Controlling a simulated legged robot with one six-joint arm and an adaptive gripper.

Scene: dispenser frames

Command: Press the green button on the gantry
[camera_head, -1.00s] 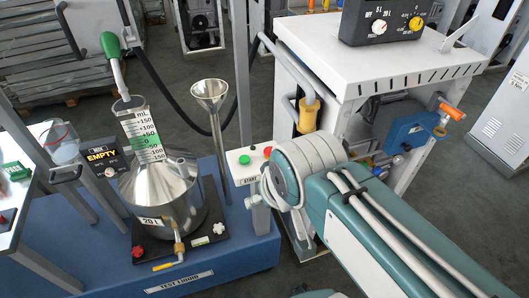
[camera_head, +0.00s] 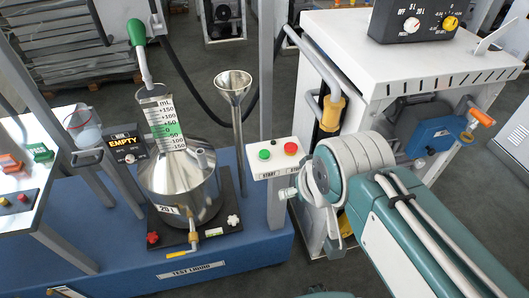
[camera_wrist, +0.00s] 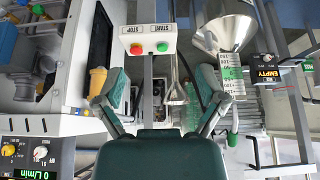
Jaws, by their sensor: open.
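The green button (camera_head: 264,154) sits on the left of a white control box on a post, with START below it. The red button (camera_head: 291,148) is on the right of the same box. In the wrist view the box is upside down, with the green button (camera_wrist: 162,48) right of the red button (camera_wrist: 136,49). My gripper (camera_wrist: 160,84) is open and empty, its two fingers spread below the box in that view. The buttons show between and beyond the fingers. In the head view my arm hides most of the gripper, just right of the box.
A steel measuring vessel (camera_head: 183,185) with a scaled neck stands left of the box on a blue base (camera_head: 240,262). A steel funnel (camera_head: 233,82) stands behind. A white cabinet (camera_head: 420,62) with a yellow-collared nozzle (camera_head: 333,112) is close on the right.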

